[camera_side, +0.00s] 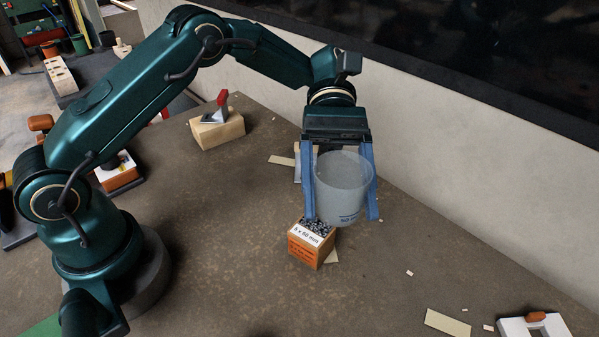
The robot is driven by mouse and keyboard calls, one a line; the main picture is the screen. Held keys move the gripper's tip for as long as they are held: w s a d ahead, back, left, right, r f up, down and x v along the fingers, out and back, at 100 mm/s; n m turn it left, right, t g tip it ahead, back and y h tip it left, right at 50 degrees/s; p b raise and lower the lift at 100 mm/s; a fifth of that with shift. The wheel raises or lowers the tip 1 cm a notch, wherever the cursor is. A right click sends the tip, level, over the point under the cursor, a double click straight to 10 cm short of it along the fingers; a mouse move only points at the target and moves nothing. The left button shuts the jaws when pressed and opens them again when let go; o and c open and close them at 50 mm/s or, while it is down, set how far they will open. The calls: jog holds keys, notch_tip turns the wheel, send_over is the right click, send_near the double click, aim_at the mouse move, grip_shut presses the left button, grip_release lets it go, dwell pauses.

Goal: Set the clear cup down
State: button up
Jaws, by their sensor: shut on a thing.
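The clear cup (343,185) is a translucent grey tumbler with small blue print near its base. My gripper (342,218) points down with its two blue fingers on either side of the cup, shut on it. The cup is upright. It overlaps the top of an orange screw box in the picture; from this single view I cannot tell whether it touches the box or hangs above the table (240,215).
The orange screw box (311,243) has a white label and dark screws on top. A wooden block with a red-handled tool (218,125) stands behind, left. A white piece with an orange knob (535,325) lies front right. A pale wall closes the back; the table's middle front is clear.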

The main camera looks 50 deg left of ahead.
jog(key=shift+f, duration=0.6)
send_over(367, 331)
jog(key=s, duration=0.1)
notch_tip(367, 331, down, 7)
jog(key=shift+s+d+f, duration=0.1)
jog(key=shift+f, duration=2.1)
jog(key=shift+f, duration=0.1)
jog(key=o, duration=1.2)
